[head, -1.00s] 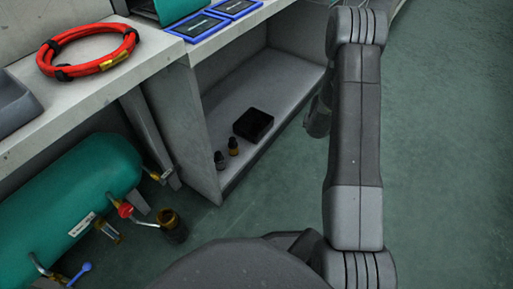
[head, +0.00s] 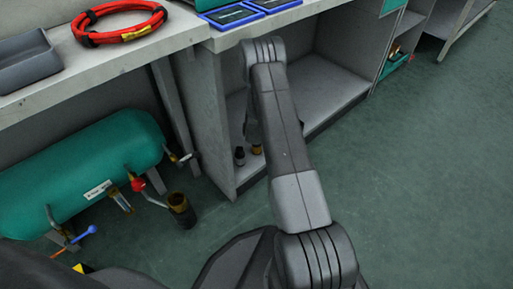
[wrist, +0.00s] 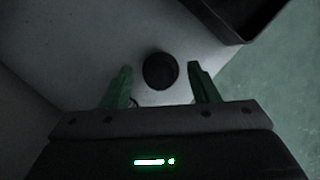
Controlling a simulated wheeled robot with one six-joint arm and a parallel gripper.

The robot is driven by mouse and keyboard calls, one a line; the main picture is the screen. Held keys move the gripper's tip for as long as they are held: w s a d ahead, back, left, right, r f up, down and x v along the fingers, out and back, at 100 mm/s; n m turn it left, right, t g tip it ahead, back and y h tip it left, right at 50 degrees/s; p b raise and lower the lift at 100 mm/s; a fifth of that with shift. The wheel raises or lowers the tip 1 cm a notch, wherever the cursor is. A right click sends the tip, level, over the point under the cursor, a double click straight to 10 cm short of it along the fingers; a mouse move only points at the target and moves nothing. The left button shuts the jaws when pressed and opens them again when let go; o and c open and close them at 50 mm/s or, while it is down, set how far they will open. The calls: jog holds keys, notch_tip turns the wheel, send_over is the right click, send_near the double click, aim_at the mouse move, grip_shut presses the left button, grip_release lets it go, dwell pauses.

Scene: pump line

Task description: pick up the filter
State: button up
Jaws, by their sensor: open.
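In the wrist view a round dark piece (wrist: 160,71), seen end-on and likely the filter, stands on the pale shelf (wrist: 70,55). My gripper (wrist: 163,72) is open, with one green finger to its left and one to its right, not touching it. In the head view two small upright pieces stand near the cabinet's front left corner: a dark one (head: 239,156) and one with a brass-coloured part (head: 257,149). I cannot tell which of them is between my fingers. My arm hides the fingers in the head view.
A black tray edge (wrist: 243,12) lies at the wrist view's top right. The cabinet side wall (head: 208,125) is close on the left. A teal tank (head: 90,170) and a brown-topped cup (head: 181,210) are further left. Green floor on the right is clear.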

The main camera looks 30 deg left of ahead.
jog(key=shift+w+a+f, duration=0.2)
jog(key=shift+w+f, duration=0.1)
jog(key=shift+f, duration=0.35)
grip_shut()
jog(key=shift+r, duration=0.1)
